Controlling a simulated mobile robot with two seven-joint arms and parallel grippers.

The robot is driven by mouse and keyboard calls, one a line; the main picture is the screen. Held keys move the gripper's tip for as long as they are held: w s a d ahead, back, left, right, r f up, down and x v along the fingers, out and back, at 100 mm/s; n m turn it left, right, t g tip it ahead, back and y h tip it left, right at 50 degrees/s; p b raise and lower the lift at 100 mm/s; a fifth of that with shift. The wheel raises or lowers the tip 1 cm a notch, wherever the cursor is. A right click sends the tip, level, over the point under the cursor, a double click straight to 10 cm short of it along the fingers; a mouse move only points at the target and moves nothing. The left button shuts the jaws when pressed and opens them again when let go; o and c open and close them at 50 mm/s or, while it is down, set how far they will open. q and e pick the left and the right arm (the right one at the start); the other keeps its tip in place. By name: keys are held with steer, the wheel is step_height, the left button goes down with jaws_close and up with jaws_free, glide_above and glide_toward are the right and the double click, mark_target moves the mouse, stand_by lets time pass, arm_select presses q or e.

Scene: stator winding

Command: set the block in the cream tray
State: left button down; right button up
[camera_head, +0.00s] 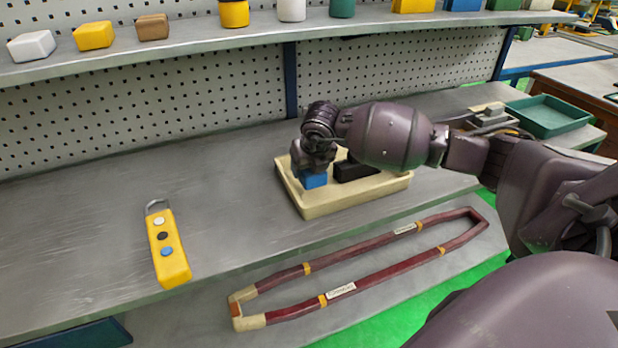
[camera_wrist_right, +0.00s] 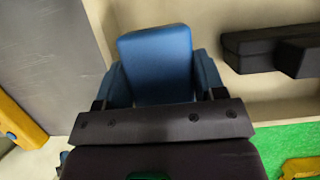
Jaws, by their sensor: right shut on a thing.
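The cream tray (camera_head: 345,202) sits on the grey workbench. My right gripper (camera_head: 313,172) reaches down over the tray's left part, shut on a blue block (camera_head: 313,181). In the right wrist view the blue block (camera_wrist_right: 156,62) is between the two fingers of the right gripper (camera_wrist_right: 155,85). The block is within the tray's outline; I cannot tell whether it touches the tray floor. A black block (camera_head: 354,169) lies in the tray to the right, partly hidden by my arm. My left gripper is not in view.
A yellow pendant control (camera_head: 168,252) lies on the bench at left. A dark red coil loop (camera_head: 365,262) lies in front of the tray. A green tray (camera_head: 548,116) stands at the back right. A shelf (camera_head: 190,38) with several blocks and canisters runs above. The bench's left is largely clear.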

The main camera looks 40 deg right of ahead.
steer(key=shift+f, duration=1.85)
steer(key=shift+f, duration=0.1)
steer(key=o, duration=0.8)
steer(key=shift+o, duration=0.2)
steer(key=p+v, duration=0.1)
steer(key=v, duration=1.1)
